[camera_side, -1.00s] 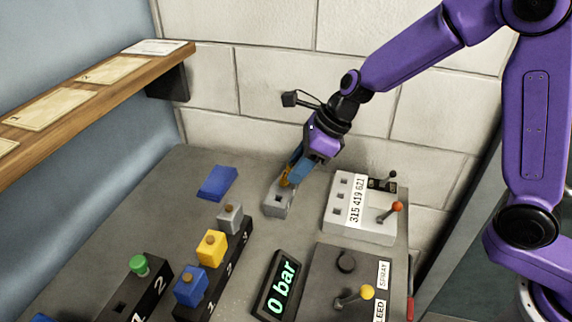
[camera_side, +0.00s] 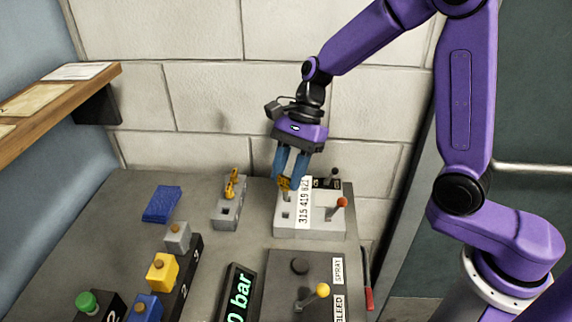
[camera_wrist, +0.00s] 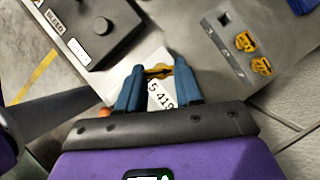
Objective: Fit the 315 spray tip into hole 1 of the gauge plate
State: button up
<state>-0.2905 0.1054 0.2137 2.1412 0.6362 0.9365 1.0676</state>
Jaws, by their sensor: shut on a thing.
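My gripper (camera_side: 286,180) is shut on a yellow-orange spray tip (camera_side: 284,186), at the far end of the pale gauge plate (camera_side: 315,230) marked 315 419 621. The tip (camera_wrist: 158,71) also shows between the fingertips in the wrist view, over the label. Its own number cannot be read. A near hole (camera_side: 286,215) in the plate looks empty; the far holes are partly hidden by the tip and fingers. I cannot tell whether the tip is in a hole or just above it. Two similar tips (camera_wrist: 243,40) (camera_wrist: 262,66) stand in a grey block (camera_wrist: 228,30) with one empty hole.
A red-knobbed lever (camera_side: 342,202) and a small black-knobbed lever (camera_side: 333,173) stand close by the plate. Nearer are a yellow-knobbed lever (camera_side: 322,290), a pressure display (camera_side: 237,292) and coloured blocks (camera_side: 163,271). A blue pad (camera_side: 162,204) lies left. The wall is close behind.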

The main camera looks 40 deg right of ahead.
jog(key=shift+f, duration=1.85)
jog(key=shift+f, duration=2.05)
dwell(0.7)
jog(key=o, duration=1.4)
jog(key=shift+r, duration=0.1)
jog(key=shift+v, duration=3.45)
